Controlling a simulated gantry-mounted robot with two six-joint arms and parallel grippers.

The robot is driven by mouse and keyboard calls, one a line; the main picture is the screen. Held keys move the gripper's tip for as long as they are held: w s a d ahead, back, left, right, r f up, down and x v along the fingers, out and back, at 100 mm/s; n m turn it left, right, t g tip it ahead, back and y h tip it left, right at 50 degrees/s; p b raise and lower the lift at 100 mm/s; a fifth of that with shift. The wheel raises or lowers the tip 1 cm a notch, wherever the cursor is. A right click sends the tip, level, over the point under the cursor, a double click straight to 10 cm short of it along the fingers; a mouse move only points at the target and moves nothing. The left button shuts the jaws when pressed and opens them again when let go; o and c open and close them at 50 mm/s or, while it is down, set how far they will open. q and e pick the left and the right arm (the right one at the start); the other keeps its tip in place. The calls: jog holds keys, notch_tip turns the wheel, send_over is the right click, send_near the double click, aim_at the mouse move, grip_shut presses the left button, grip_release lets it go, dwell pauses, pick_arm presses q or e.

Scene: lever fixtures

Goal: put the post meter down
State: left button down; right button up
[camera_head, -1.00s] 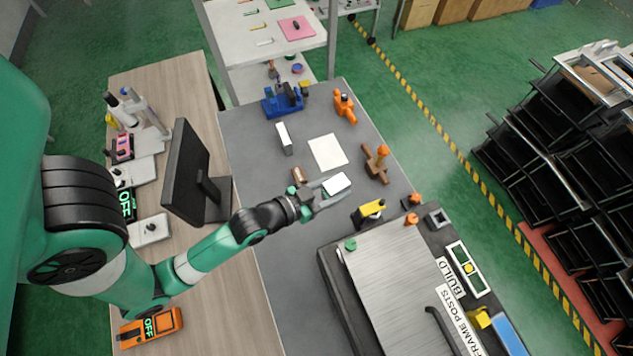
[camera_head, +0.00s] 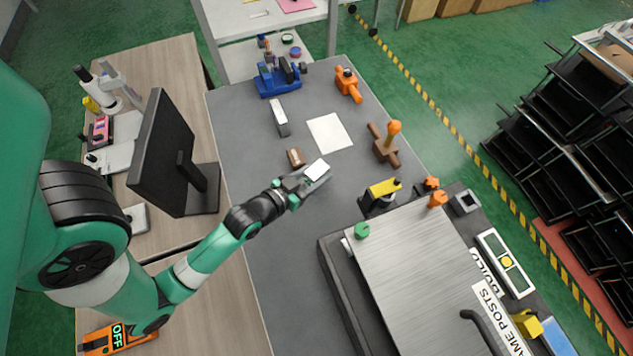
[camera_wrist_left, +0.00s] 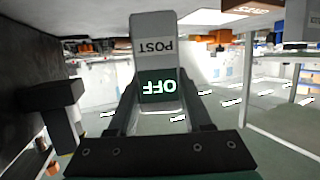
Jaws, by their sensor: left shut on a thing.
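The post meter (camera_head: 317,170) is a small white-topped block held in my left gripper (camera_head: 306,181) over the grey bench. In the left wrist view the post meter (camera_wrist_left: 155,60) stands between the two fingers (camera_wrist_left: 160,108), with a POST label and a green OFF display, both upside down in the picture. The fingers are shut on its sides. Its underside is hidden, and I cannot tell its height above the bench. My right gripper is not in view.
A white square (camera_head: 329,132) lies on the bench just beyond the meter. A brown block (camera_head: 295,157), a white-grey block (camera_head: 280,118), a brown fixture with an orange knob (camera_head: 385,148) and a yellow-black device (camera_head: 379,197) stand around. A monitor (camera_head: 165,155) is at left.

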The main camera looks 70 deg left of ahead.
pick_arm(q)
jog(key=shift+f+b, duration=0.7)
jog(key=shift+f, duration=1.1)
jog(key=shift+f, duration=0.15)
jog(key=shift+c, duration=1.6)
grip_release()
jog(key=shift+s+d+r, duration=0.1)
jog(key=shift+s+r, duration=0.1)
jog(key=shift+r, duration=0.05)
jog(key=p+v, duration=0.1)
jog(key=v, duration=1)
jog(key=shift+s, duration=0.25)
